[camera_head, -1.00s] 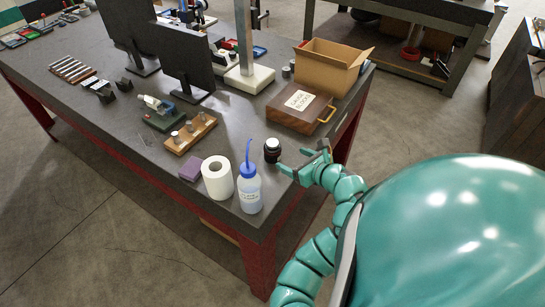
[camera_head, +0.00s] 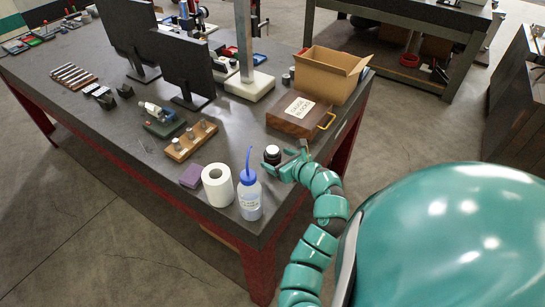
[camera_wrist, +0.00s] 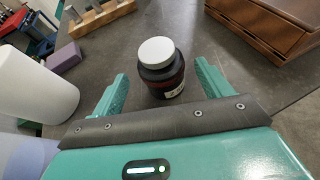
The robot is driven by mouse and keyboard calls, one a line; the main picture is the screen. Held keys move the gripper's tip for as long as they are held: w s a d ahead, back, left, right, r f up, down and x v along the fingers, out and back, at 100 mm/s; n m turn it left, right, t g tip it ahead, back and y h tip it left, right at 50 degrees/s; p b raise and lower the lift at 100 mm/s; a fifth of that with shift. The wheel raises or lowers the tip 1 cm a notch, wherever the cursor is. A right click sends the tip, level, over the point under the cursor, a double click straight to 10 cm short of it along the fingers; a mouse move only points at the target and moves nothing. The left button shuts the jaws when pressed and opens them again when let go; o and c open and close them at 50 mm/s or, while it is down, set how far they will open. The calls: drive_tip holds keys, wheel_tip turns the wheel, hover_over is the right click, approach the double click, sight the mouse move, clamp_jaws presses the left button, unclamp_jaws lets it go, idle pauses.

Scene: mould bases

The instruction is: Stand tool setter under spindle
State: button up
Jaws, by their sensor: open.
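A dark cylinder with a white top (camera_head: 272,155) stands upright near the table's front right edge; I cannot tell surely whether it is the tool setter. In the wrist view the same cylinder (camera_wrist: 162,80) shows a red band and a small label. My gripper (camera_head: 289,160) is open just to its right. In the wrist view my gripper's fingers (camera_wrist: 161,72) are spread on either side of the cylinder, with gaps, not gripping it. A tall column on a white base (camera_head: 250,84) stands at the back; its top is cut off, and no spindle is clearly seen.
A blue-capped wash bottle (camera_head: 250,198), a paper roll (camera_head: 218,186) and a purple block (camera_head: 191,176) stand left of the cylinder. A wooden gauge-block case (camera_head: 290,124) and an open carton (camera_head: 325,85) lie behind it. Dark monitors (camera_head: 185,65) stand further back.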

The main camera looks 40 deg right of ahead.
sight(273, 156)
drive_tip(key=shift+p+x, duration=0.8)
drive_tip(key=shift+x, duration=1.1)
drive_tip(key=shift+s+d+f, duration=0.1)
drive_tip(key=shift+d+f, duration=0.05)
clamp_jaws()
